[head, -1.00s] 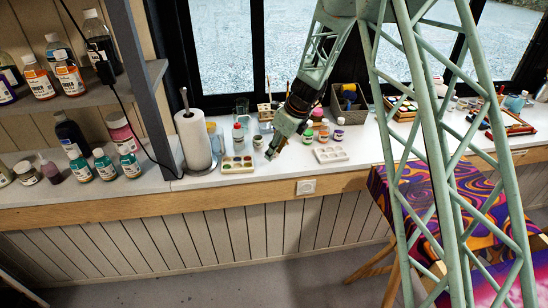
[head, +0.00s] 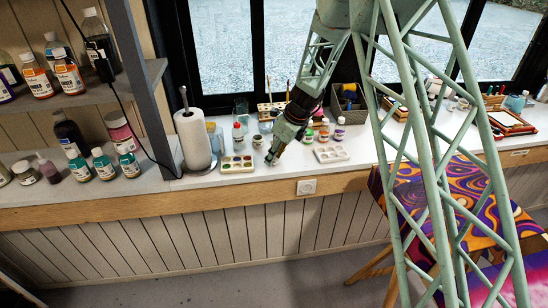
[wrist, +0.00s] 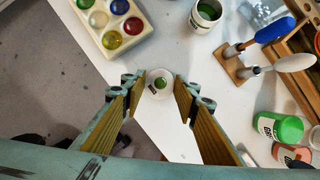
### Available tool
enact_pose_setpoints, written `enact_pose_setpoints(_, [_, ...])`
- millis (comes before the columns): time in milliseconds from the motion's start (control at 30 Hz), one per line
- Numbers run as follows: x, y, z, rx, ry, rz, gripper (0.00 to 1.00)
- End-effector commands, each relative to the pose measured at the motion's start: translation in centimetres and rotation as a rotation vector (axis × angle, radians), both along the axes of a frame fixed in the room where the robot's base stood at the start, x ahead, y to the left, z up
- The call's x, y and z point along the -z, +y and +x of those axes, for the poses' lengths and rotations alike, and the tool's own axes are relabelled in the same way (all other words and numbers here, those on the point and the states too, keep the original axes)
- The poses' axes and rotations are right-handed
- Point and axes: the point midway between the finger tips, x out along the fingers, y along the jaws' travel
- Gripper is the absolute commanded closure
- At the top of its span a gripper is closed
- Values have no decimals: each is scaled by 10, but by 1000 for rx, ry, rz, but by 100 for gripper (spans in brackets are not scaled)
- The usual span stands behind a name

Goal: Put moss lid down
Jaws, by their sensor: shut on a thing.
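My gripper (wrist: 159,92) is shut on the moss lid (wrist: 160,82), a small white round piece with a green spot, held between the fingertips in the wrist view. In the head view my gripper (head: 271,160) is low over the white counter (head: 290,171), close to its front edge. I cannot tell whether the lid touches the counter. An open jar of green paint (wrist: 207,12) stands beyond the lid in the wrist view. The lid is too small to make out in the head view.
A paint palette (wrist: 111,18) lies left of the jar; it also shows in the head view (head: 237,165). A brush holder (wrist: 235,66) and a green-capped bottle (wrist: 278,128) are to the right. A white palette (head: 331,154) and paper towel roll (head: 194,140) flank the area.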

Motion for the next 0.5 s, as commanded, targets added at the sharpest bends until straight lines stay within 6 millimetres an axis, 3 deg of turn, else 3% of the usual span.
enact_pose_setpoints(167, [3, 0, 0, 1, 0, 0, 78])
enact_pose_setpoints(200, [3, 0, 0, 1, 0, 0, 69])
enact_pose_setpoints(300, [3, 0, 0, 0, 0, 0, 60])
enact_pose_setpoints(500, [3, 0, 0, 0, 0, 0, 58])
